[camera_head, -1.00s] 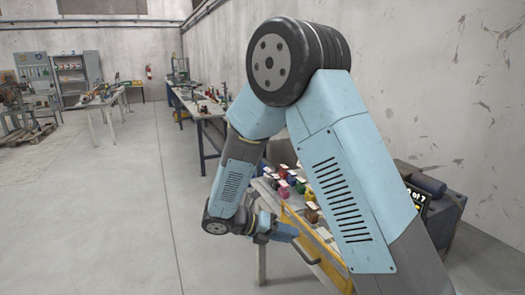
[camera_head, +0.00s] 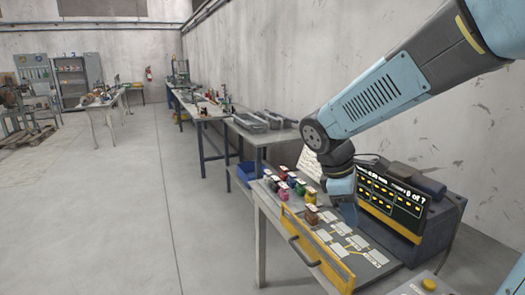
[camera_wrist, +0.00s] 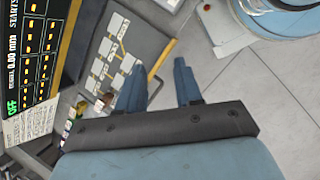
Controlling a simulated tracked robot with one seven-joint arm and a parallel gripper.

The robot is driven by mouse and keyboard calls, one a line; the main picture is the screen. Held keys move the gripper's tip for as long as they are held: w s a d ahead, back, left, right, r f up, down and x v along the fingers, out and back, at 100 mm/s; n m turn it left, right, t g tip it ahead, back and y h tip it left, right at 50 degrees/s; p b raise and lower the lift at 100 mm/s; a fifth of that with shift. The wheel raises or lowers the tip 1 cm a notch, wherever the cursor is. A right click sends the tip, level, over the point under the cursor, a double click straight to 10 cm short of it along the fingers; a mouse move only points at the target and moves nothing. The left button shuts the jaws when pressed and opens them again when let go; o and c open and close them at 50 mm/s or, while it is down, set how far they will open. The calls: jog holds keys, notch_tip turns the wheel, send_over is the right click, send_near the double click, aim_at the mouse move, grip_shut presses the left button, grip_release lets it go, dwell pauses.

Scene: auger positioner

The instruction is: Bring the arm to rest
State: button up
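My gripper (camera_head: 346,205) hangs above the right part of the workbench (camera_head: 262,228), in front of the display unit. In the wrist view my gripper (camera_wrist: 159,64) has its two blue fingers clearly apart, with nothing between them. In the head view its fingertips are hard to make out. My arm reaches in from the upper right and bends down at the joint over the bench.
Several small coloured pieces (camera_head: 284,188) stand on the bench beside a panel with white labels (camera_head: 358,242). A yellow drawer front (camera_head: 316,256) faces left. The display unit (camera_head: 425,212) stands behind. A box with a yellow button (camera_head: 428,285) is near. Open floor (camera_head: 130,220) lies left.

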jog(key=s+d+r+m+t+y, duration=0.3)
jog(key=s+r+m, duration=0.4)
jog(key=m, duration=0.6)
jog(key=shift+s+d+r+t+y, duration=0.2)
jog(key=shift+s+r+t+y, duration=0.35)
jog(key=shift+s+t, duration=0.75)
